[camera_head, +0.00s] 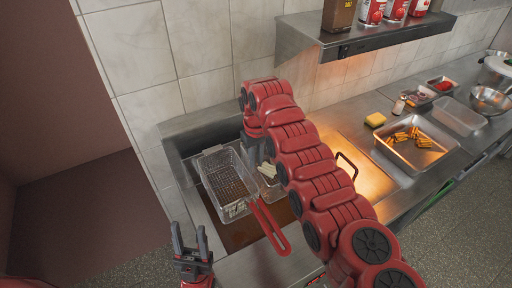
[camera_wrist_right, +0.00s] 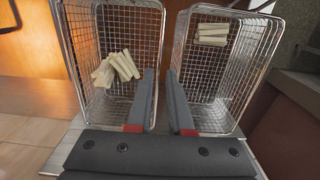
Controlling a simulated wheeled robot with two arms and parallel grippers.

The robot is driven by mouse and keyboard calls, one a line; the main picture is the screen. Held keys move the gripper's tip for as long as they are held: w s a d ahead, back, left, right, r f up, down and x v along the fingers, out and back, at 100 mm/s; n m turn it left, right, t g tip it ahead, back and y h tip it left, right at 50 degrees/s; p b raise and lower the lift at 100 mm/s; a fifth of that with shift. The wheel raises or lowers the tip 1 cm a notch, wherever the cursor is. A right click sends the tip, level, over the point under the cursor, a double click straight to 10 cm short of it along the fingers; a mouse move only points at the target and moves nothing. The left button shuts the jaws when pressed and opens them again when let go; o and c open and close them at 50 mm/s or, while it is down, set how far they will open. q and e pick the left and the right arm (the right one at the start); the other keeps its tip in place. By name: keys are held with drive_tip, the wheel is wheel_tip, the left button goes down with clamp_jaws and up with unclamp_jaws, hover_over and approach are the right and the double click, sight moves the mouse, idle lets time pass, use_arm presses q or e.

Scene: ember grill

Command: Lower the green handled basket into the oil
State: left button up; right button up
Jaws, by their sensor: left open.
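A wire basket with a red handle (camera_head: 228,181) stands at the fryer, fries at its front end. A second basket (camera_head: 270,187) with pale fries sits beside it, mostly hidden by my right arm. In the right wrist view, the fries-piled basket (camera_wrist_right: 80,45) is on the left and the red-handled one (camera_wrist_right: 270,45) on the right. My right gripper (camera_wrist_right: 161,75) is open, its fingers apart at the two baskets' neighbouring walls; whether they touch is unclear. My left gripper (camera_head: 190,238) is open and empty, in front of the red-handled basket.
A steel shelf (camera_head: 365,35) with cans overhangs the counter. To the right are a hot griddle plate (camera_head: 365,170), a tray of browned fries (camera_head: 390,152), a yellow sponge (camera_head: 376,119) and bowls (camera_head: 490,100). A tiled wall (camera_head: 150,50) stands behind.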

sight(257, 177)
wheel_tip(257, 177, down, 10)
drive_tip(key=b, duration=0.4)
drive_tip(key=shift+d+r, duration=0.1)
drive_tip(key=shift+r, duration=0.25)
clamp_jaws()
idle(0.7)
drive_tip(key=shift+o, duration=1.6)
unclamp_jaws()
